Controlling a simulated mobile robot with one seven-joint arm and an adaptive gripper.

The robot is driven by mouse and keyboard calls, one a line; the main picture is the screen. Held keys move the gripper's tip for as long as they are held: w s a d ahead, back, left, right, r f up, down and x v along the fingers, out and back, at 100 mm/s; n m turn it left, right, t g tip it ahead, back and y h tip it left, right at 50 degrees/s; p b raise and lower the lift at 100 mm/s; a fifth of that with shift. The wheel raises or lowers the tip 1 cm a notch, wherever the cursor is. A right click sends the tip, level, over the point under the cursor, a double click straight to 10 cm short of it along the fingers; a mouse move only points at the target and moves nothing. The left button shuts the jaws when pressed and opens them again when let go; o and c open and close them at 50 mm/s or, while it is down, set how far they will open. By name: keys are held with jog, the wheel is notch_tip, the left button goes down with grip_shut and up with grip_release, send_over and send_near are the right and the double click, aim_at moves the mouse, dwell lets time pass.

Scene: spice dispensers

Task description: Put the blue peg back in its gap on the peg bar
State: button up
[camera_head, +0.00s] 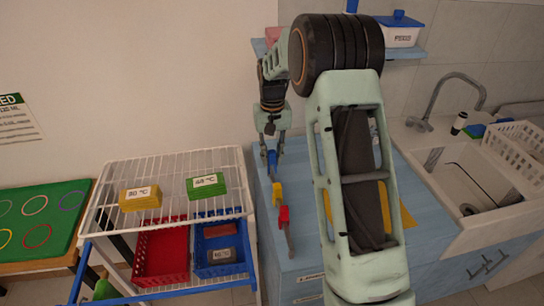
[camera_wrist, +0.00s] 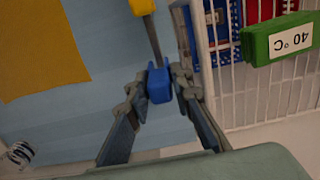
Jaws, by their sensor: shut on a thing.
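The blue peg (camera_wrist: 158,84) is between the two fingertips of my gripper (camera_wrist: 158,88) in the wrist view. My gripper is shut on it. In the head view the blue peg (camera_head: 272,160) shows below my gripper (camera_head: 273,146), over the blue counter. The thin grey peg bar (camera_wrist: 154,38) runs from the yellow peg (camera_wrist: 142,5) towards the blue peg. In the head view, the yellow peg (camera_head: 277,193) and the red peg (camera_head: 284,215) stand along the bar nearer the front. I cannot tell whether the blue peg touches the bar or sits in its gap.
A white wire rack (camera_head: 170,165) with a yellow block (camera_head: 140,198), a green block (camera_head: 206,186) and red and blue baskets stands left of the counter. An orange mat (camera_wrist: 40,45) lies on the counter (camera_wrist: 105,65). A sink (camera_head: 465,180) is at the right.

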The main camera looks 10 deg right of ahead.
aim_at(272, 151)
jog(key=shift+f+b, duration=1.75)
jog(key=shift+f, duration=1.05)
dwell(0.6)
jog(key=o, duration=0.9)
jog(key=shift+o, duration=0.2)
jog(key=shift+r, duration=0.1)
jog(key=shift+r+p, duration=2.95)
jog(key=shift+r, duration=1.5)
